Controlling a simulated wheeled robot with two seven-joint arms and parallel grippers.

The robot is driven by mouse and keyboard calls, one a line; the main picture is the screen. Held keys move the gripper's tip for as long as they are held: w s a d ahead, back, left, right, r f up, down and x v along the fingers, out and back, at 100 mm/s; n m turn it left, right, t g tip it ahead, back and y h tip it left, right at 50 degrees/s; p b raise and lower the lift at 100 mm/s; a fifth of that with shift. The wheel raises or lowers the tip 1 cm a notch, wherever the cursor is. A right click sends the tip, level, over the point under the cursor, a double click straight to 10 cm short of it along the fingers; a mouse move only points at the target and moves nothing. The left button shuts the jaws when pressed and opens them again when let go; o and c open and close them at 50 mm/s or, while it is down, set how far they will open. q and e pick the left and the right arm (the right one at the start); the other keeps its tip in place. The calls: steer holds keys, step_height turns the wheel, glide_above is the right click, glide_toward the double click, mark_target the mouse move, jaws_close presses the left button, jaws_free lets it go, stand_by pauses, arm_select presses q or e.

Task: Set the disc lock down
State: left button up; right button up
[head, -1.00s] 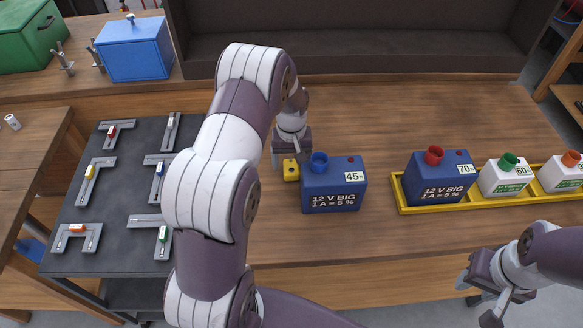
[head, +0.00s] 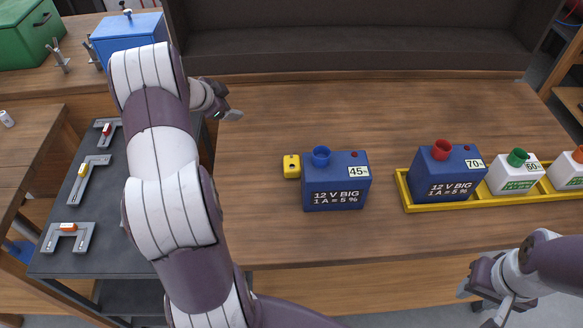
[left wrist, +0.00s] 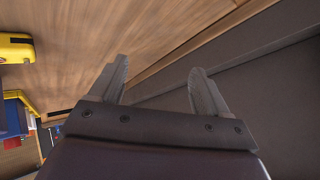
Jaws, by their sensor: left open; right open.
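The yellow disc lock (head: 291,166) rests on the wooden bench, close to the left side of the blue battery marked 45% (head: 336,182). It also shows at the upper left edge of the left wrist view (left wrist: 15,48). My left gripper (head: 233,114) is open and empty, to the left of and beyond the lock, apart from it. In the left wrist view its two fingers (left wrist: 160,85) stand apart with nothing between them.
A yellow tray (head: 412,207) on the right holds a blue battery marked 70% (head: 447,172) and white ones. A blue box (head: 125,32) stands at the back left. The bench middle is clear.

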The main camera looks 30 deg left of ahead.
arm_select(q)
steer(key=s+d+f+m+g+h, duration=0.1)
steer(key=s+d+m+g+h, duration=0.2)
steer(key=d, duration=0.4)
steer(key=m+g+h, duration=0.1)
steer(key=m+h, duration=0.1)
steer(key=h, duration=0.2)
glide_toward(290, 162)
steer(key=shift+g, duration=0.3)
steer(key=p+x, duration=0.1)
steer(key=x, duration=0.8)
steer(key=shift+w+p, duration=0.15)
steer(key=shift+p, duration=0.15)
steer(key=shift+r, duration=0.1)
steer(key=c, duration=1)
steer(key=shift+r, duration=0.1)
steer(key=shift+c, duration=0.7)
